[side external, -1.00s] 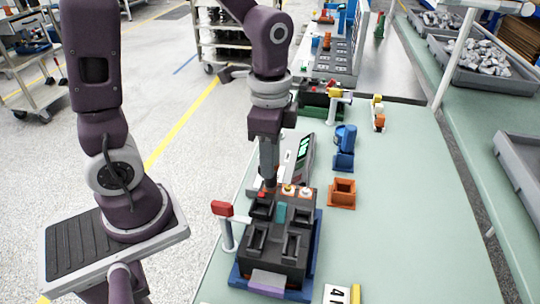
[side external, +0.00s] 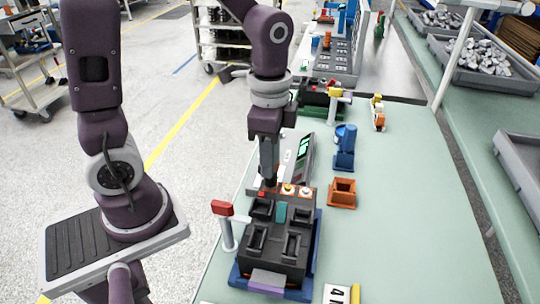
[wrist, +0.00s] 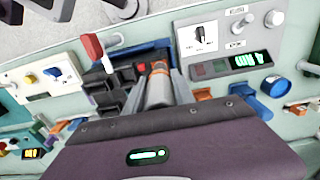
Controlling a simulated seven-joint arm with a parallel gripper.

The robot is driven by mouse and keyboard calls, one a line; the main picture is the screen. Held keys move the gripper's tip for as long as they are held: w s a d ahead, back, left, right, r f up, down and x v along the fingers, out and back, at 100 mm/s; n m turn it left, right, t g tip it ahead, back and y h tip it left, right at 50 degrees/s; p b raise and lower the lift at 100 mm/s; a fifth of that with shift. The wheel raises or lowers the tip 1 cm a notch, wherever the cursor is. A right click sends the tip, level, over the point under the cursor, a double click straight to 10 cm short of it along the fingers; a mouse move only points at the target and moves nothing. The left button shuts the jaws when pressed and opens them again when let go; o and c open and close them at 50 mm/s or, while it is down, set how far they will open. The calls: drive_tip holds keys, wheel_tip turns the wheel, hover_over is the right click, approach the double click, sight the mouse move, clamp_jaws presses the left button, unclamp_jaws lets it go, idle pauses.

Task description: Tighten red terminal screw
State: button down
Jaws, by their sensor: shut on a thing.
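The breaker block (side external: 262,252), dark with black sockets, sits in a blue tray (side external: 237,283) on the green bench. Small coloured terminals line its far edge: a red terminal (side external: 262,194) at left, then orange and pale ones. My gripper (side external: 269,172) points straight down over the red terminal end. It is shut on a grey cylindrical tool with an orange band (wrist: 158,88), seen between the fingers in the wrist view. The tool's tip is at or just above the block's far edge; contact with the screw is hidden. Red also shows beside the tool (wrist: 141,68).
A red-topped post (side external: 222,209) stands close left of the block. A grey meter with green display (side external: 303,148) lies behind it. An empty orange holder (side external: 342,193) and a blue holder (side external: 344,148) stand to the right. The bench's right side is clear.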

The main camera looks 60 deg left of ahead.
drive_tip(key=shift+r, duration=0.1)
drive_tip(key=shift+r, duration=2.95)
